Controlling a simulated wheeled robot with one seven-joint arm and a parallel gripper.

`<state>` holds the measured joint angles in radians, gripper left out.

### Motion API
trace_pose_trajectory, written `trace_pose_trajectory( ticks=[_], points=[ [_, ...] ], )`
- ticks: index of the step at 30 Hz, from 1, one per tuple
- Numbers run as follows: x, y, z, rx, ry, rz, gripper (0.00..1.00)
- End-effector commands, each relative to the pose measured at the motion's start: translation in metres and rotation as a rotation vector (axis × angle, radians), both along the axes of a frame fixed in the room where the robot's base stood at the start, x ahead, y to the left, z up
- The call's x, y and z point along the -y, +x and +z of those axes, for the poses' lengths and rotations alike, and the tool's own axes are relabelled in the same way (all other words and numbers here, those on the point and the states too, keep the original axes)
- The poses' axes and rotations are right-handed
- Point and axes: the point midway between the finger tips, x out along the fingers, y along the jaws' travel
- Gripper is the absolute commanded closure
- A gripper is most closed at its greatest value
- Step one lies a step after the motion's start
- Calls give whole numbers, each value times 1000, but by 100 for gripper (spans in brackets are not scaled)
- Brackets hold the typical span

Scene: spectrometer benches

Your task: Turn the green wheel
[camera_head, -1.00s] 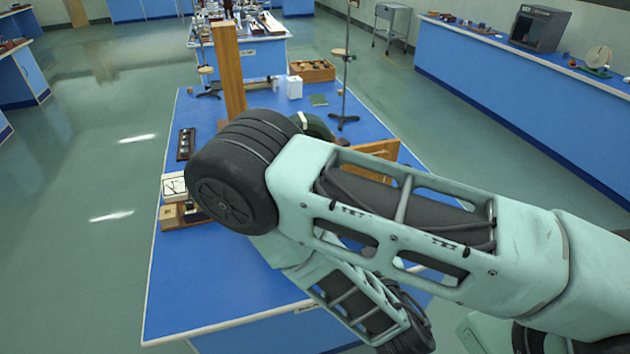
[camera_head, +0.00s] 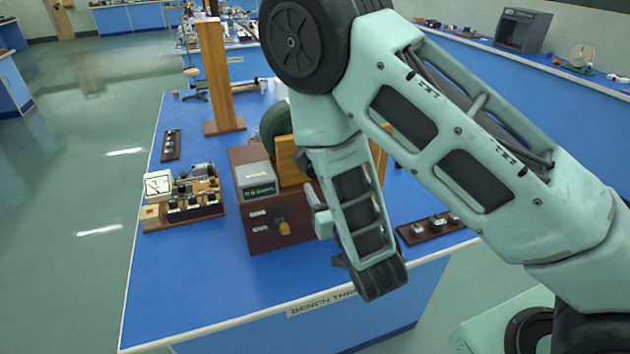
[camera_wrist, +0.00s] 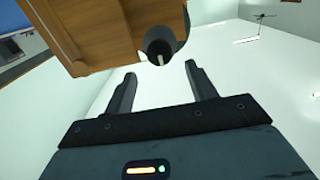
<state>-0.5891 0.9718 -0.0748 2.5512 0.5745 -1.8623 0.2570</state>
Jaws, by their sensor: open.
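The green wheel (camera_head: 275,122) is dark green and stands upright behind the grey meter box on the near bench. My arm hides much of it in the head view. In the wrist view my gripper (camera_wrist: 160,68) is open, with its two dark fingers apart and nothing between them. A dark round part with a pale peg (camera_wrist: 160,42) sits at the edge of a wooden body (camera_wrist: 115,28), just beyond the fingertips. I cannot tell whether that part belongs to the wheel. The fingers are not clear in the head view.
A grey meter box (camera_head: 257,182) sits on a wooden base with a yellow-tipped knob (camera_head: 284,228). A wooden post (camera_head: 215,75) stands behind. A circuit board (camera_head: 195,190) lies left and a dark strip with metal knobs (camera_head: 432,228) right. The bench's front left (camera_head: 190,290) is clear.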

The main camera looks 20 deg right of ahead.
Motion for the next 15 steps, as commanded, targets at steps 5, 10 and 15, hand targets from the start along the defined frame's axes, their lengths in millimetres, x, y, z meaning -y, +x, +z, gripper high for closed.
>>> trace_pose_trajectory(
  ticks=[5, 10, 15],
  points=[
    [0, 14, -6, 5, 3, 1, 44],
    [0, 28, -6, 5, 3, 1, 44],
    [0, 44, -5, 4, 3, 0, 44]
  ],
)
